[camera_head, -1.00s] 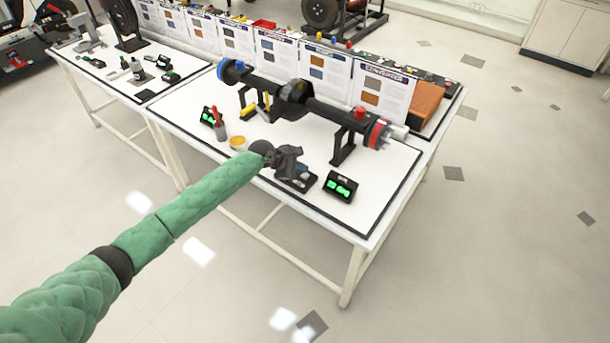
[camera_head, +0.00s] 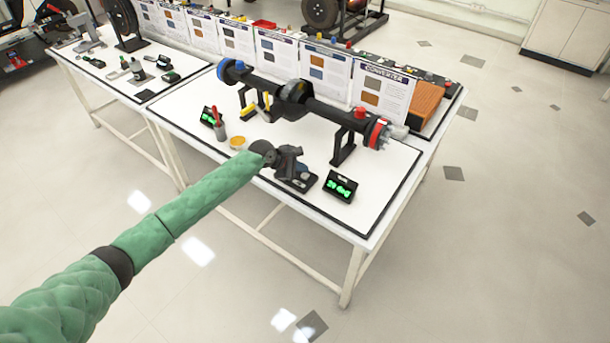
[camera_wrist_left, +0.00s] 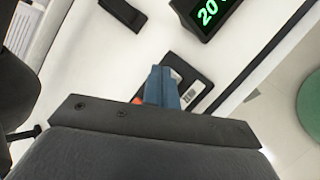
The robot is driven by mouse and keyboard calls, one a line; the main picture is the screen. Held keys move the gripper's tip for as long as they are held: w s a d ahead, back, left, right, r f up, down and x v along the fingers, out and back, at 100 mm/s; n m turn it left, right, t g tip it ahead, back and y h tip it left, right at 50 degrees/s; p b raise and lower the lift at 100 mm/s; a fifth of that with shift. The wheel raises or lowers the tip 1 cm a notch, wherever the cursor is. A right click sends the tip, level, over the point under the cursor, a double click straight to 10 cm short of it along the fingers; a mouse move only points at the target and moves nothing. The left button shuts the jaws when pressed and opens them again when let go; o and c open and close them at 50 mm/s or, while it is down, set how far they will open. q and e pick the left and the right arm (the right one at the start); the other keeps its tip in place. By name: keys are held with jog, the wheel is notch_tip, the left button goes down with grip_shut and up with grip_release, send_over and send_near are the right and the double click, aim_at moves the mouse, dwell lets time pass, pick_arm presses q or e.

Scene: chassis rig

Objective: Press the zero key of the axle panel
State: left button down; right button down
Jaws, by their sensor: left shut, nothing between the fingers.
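My left gripper (camera_head: 303,172) hangs over the front of the white table, above a flat black panel (camera_head: 294,184). In the left wrist view its blue fingers (camera_wrist_left: 162,88) are together and empty, pointing at the black panel (camera_wrist_left: 190,82), which bears a pale label. The fingers hide part of that panel, and contact cannot be told. My right gripper is out of view.
The black axle (camera_head: 294,95) lies on stands behind the gripper. A second green display (camera_head: 212,117), a red-topped bottle (camera_head: 218,128) and a yellow-topped tub (camera_head: 238,143) stand to the left. The table's front right is clear.

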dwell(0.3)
pick_arm(q)
jog(key=shift+f, duration=0.1)
jog(key=shift+f+p, duration=0.2)
jog(key=shift+p, duration=0.1)
jog(key=shift+f, duration=0.1)
jog(key=shift+f, duration=0.3)
dwell(0.6)
jog(key=shift+f, duration=0.15)
dwell(0.4)
jog(key=shift+r+p, duration=0.9)
jog(key=shift+p, duration=0.15)
